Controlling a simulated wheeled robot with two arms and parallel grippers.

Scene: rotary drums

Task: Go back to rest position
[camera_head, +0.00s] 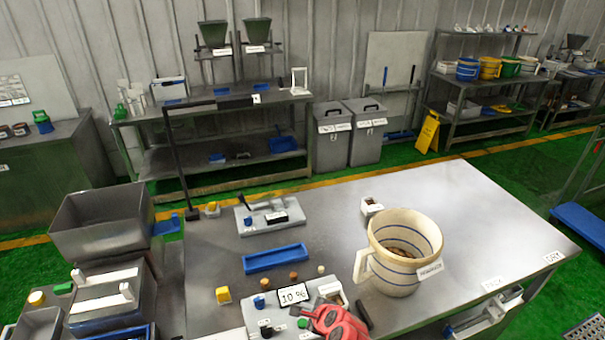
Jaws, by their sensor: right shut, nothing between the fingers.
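My right gripper (335,320), red, shows at the bottom edge, right of the middle. It is shut and empty, and the frame cuts off the arm behind it. It is low over the small devices at the table's near edge, left of a cream bucket (384,232). I cannot tell whether it touches anything. The bucket has blue bands, a handle on its left and a label; brown contents show inside. It stands upright on the metal table (490,220). My left gripper is not in view.
A white number display (293,294) stands just left of my right gripper. A blue tray (275,258) lies beyond it. A grey metal bin (98,222) stands at the left. The table's right part is clear. Grey bins (365,135) and shelves stand along the wall.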

